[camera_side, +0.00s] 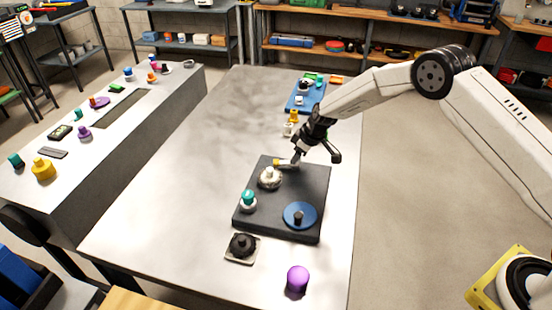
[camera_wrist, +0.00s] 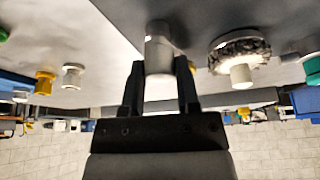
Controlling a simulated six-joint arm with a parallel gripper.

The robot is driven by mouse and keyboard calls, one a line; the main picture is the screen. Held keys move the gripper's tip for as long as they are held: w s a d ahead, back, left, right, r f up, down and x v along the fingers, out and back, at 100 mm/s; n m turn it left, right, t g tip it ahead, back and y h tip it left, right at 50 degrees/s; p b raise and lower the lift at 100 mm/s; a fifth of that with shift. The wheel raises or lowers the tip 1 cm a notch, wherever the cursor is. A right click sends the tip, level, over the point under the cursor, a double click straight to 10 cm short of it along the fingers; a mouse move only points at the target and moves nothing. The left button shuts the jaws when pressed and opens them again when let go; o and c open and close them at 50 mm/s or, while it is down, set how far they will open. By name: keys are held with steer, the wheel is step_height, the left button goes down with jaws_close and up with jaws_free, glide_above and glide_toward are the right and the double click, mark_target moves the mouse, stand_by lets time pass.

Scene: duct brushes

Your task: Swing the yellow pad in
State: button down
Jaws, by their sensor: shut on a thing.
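The yellow pad (camera_side: 277,163) is a small yellow piece at the back edge of the dark board (camera_side: 317,181), close beside a white round brush (camera_side: 269,178). A pale grey post (camera_wrist: 158,48) stands between my gripper's fingers; in the side view a pale piece (camera_side: 296,157) shows between my gripper and the pad. My gripper (camera_wrist: 160,84) is shut on this grey post. A bit of yellow (camera_wrist: 191,66) shows behind the right finger in the wrist view. The brush (camera_wrist: 239,52), with its fuzzy dark rim, is to the right, apart from the fingers. The pad's joint is hidden.
The board also carries a teal-topped white knob (camera_side: 248,201) and a blue disc (camera_side: 299,216) with a black knob. A black knob (camera_side: 242,245) on a plate and a purple cylinder (camera_side: 297,279) stand in front. A blue tray (camera_side: 303,100) lies behind. The table's left side is clear.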

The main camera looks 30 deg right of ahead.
steer(key=n+g, duration=0.1)
steer(key=n, duration=0.2)
steer(key=n+g+y, duration=0.1)
steer(key=n, duration=0.2)
steer(key=shift+w+n+y, duration=0.1)
steer(key=shift+n+y, duration=0.2)
stand_by(0.4)
steer(key=shift+c, duration=1.6)
jaws_free()
steer(key=shift+d+r, duration=0.1)
steer(key=v, duration=0.7)
steer(key=shift+r, duration=0.25)
steer(key=shift+r, duration=0.1)
